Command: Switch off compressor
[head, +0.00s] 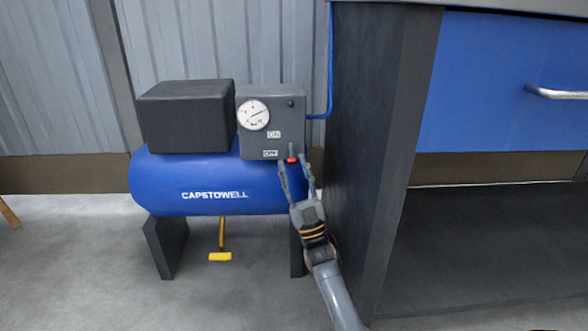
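The compressor has a blue tank (190,178) lettered CAPSTOWELL, with a black block (186,115) on top and a grey control box (272,100) at its right. A switch lever with a red tip (291,160) sits at the box's lower right; the tip is low, about level with the lower label (270,153), which seems to read OFF. The ON label (273,134) is above it. My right gripper (294,163) reaches up from below, its fingers apart on either side of the red tip. I cannot tell whether they touch it. My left gripper is out of view.
A round gauge (254,114) is on the box. A blue hose (329,70) runs up beside the dark workbench side (365,130), close to the right of my arm. A yellow pedal-like part (220,256) hangs below the tank. Floor in front is clear.

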